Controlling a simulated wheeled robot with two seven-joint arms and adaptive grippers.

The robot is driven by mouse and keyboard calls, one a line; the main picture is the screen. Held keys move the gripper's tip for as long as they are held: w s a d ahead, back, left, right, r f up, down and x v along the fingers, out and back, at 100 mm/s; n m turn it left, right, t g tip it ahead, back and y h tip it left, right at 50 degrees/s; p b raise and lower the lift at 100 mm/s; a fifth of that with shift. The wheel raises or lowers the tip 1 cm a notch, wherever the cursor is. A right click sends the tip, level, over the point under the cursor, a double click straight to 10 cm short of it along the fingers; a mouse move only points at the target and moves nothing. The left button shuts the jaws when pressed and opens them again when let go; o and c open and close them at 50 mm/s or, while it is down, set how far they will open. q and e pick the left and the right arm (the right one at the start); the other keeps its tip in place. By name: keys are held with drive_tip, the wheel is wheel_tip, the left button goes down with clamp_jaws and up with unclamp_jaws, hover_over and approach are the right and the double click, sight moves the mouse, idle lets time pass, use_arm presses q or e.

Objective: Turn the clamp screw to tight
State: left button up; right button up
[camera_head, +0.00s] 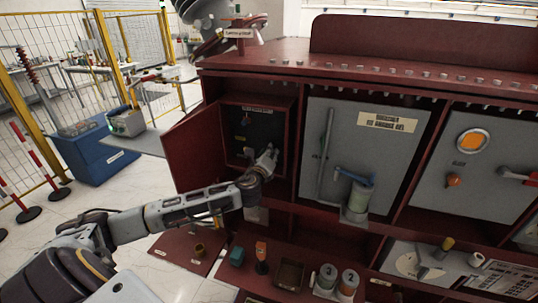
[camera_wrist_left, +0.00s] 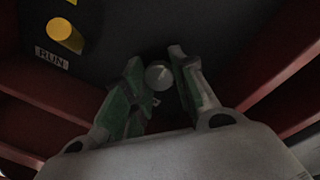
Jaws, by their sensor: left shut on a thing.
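The clamp screw (camera_wrist_left: 158,76) shows in the left wrist view as a round grey head against a dark panel. My left gripper (camera_wrist_left: 160,84) has its green-padded fingers on either side of it and is shut on it. In the head view my left arm reaches into the open left compartment of the red cabinet, with the left gripper (camera_head: 268,158) at the compartment's lower right; the screw cannot be made out there. I do not see my right gripper.
A yellow knob (camera_wrist_left: 65,35) sits above a RUN label. The compartment's red door (camera_head: 193,150) stands open at left. A grey panel (camera_head: 365,150) with a blue-handled part (camera_head: 355,178) is at right. A lower shelf holds a blue block (camera_head: 237,257) and small parts.

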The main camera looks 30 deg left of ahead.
use_arm(q)
drive_tip(key=shift+f, duration=0.15)
drive_tip(key=o, duration=1)
drive_tip(key=shift+o, duration=0.2)
drive_tip(key=f+v, duration=0.1)
drive_tip(key=v, duration=1.1)
drive_tip(key=shift+r, duration=0.5)
drive_tip(key=shift+s+f, duration=0.1)
